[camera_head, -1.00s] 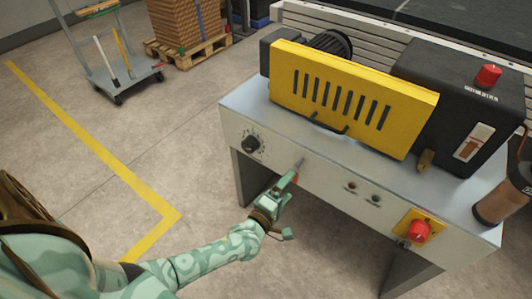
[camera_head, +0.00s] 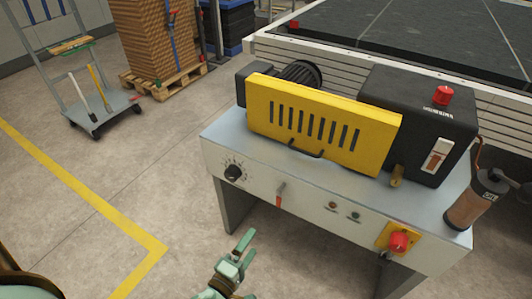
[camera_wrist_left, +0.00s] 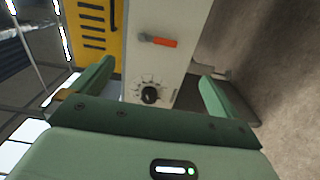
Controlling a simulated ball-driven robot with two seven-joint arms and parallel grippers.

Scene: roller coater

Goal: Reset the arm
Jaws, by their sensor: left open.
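My left gripper (camera_head: 242,259) is open and empty, low in front of the roller coater (camera_head: 300,185) in the head view. In the left wrist view its two fingers (camera_wrist_left: 155,90) stand wide apart with nothing between them touching. A lever with an orange-red handle (camera_head: 280,194) sits on the machine's front panel, apart from the gripper. The lever also shows in the left wrist view (camera_wrist_left: 158,41), with a black dial (camera_wrist_left: 151,95) nearer. The dial is at the panel's left in the head view (camera_head: 234,173). My right gripper is not in view.
The machine carries a yellow slotted guard (camera_head: 320,135), a black box with a red button (camera_head: 442,95), and a red stop knob (camera_head: 398,241). A cylinder (camera_head: 477,198) stands at its right end. A cart (camera_head: 95,108) and a loaded pallet (camera_head: 165,83) stand back left.

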